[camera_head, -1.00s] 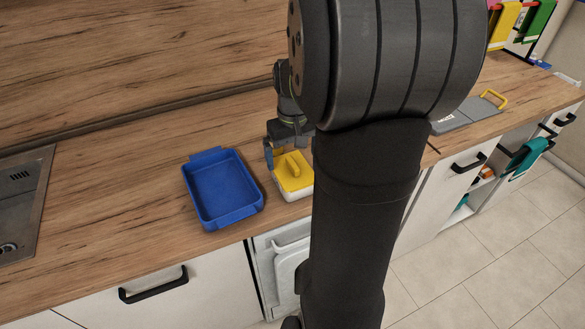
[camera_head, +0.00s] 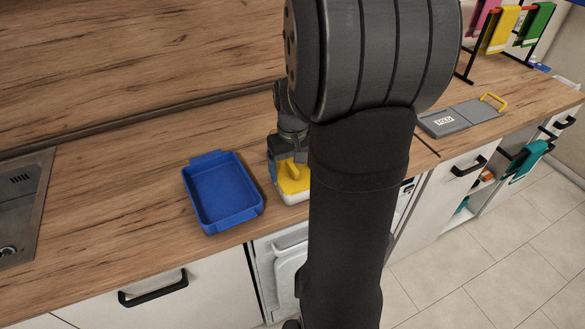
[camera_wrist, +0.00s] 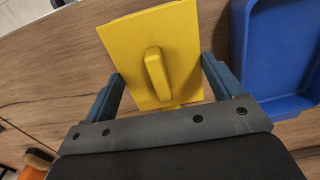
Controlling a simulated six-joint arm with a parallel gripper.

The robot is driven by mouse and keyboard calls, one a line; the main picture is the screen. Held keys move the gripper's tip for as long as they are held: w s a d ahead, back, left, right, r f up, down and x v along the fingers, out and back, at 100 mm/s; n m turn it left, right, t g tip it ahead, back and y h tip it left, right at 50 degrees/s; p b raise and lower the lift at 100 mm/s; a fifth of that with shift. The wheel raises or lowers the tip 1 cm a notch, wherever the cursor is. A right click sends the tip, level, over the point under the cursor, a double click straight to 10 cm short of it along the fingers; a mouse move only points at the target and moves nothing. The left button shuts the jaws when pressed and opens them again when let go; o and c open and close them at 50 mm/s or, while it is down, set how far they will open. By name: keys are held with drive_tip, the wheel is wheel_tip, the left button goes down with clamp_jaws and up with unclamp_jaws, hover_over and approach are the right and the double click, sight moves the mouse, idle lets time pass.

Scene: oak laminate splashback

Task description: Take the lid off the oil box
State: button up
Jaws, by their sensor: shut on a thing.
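The oil box (camera_head: 294,199) is white and stands on the counter near its front edge, partly hidden by my arm. Its yellow lid (camera_head: 293,181) is on top of it and has a raised bar handle. The lid (camera_wrist: 182,40) fills the middle of the wrist view, with the handle (camera_wrist: 157,75) standing up from it. My gripper (camera_wrist: 163,68) is shut on the lid, with one blue-grey finger at each side edge. In the head view my gripper (camera_head: 284,160) is above the box, partly hidden. I cannot tell any gap between lid and box.
An empty blue tray (camera_head: 258,212) lies just left of the box. A sink (camera_head: 25,200) is at the far left. A grey folded board (camera_head: 460,118) and a rack with coloured cloths (camera_head: 503,28) are to the right. The counter behind the tray is clear.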

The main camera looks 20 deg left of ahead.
sight(293, 166)
drive_tip(key=shift+r, duration=0.65)
wheel_tip(293, 166, up, 3)
drive_tip(key=shift+r, duration=0.1)
drive_tip(key=d+r, duration=0.6)
drive_tip(key=d, duration=0.5)
drive_tip(key=shift+s+d+r, duration=0.2)
drive_tip(key=shift+s+d, duration=0.1)
drive_tip(key=shift+r, duration=0.1)
drive_tip(key=shift+r, duration=1.4)
drive_tip(key=w+a, duration=0.2)
drive_tip(key=w, duration=0.9)
drive_tip(key=shift+d+f, duration=0.15)
drive_tip(key=shift+f, duration=8.75)
